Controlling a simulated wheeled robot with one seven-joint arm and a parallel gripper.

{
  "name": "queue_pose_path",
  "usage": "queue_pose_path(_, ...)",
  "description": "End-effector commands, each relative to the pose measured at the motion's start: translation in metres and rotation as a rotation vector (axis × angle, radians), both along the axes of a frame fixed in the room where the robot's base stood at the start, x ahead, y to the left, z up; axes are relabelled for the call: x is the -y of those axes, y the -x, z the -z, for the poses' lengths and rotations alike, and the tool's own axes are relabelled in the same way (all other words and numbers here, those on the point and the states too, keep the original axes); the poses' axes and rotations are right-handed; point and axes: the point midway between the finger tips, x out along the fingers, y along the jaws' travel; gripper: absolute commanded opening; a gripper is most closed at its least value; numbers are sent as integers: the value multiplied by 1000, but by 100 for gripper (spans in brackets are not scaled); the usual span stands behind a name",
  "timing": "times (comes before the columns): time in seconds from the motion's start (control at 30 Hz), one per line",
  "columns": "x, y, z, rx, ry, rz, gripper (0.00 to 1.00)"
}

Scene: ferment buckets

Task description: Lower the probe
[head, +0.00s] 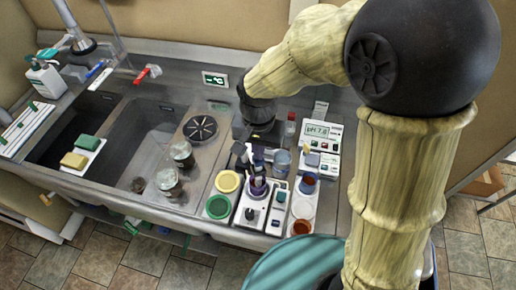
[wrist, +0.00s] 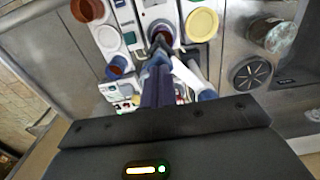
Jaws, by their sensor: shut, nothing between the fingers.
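A white stirrer unit (head: 252,213) with a dark knob stands at the counter front. A cup with a purple rim (head: 258,188) sits at its back, with dark, slender parts rising from it. I cannot tell which of these is the probe. My gripper (head: 242,155) hangs just above and behind the cup, pointing down. In the wrist view my gripper (wrist: 160,48) is shut and empty, its tips close to the cup opening. The fingers hide part of the cup. The pH meter (head: 322,132), reading about 7.0, stands to the right.
A yellow-lidded tub (head: 228,182) and a green-lidded tub (head: 218,206) stand left of the stirrer.

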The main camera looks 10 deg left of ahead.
Motion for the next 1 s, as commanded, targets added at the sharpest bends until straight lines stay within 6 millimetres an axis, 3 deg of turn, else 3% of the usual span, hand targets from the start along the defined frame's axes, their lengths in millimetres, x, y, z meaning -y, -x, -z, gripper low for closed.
queue_pose_path(0.7, 0, 0, 18, 1, 0, 0, 0)
queue_pose_path(1.0, 0, 0, 3, 1, 0, 0, 0)
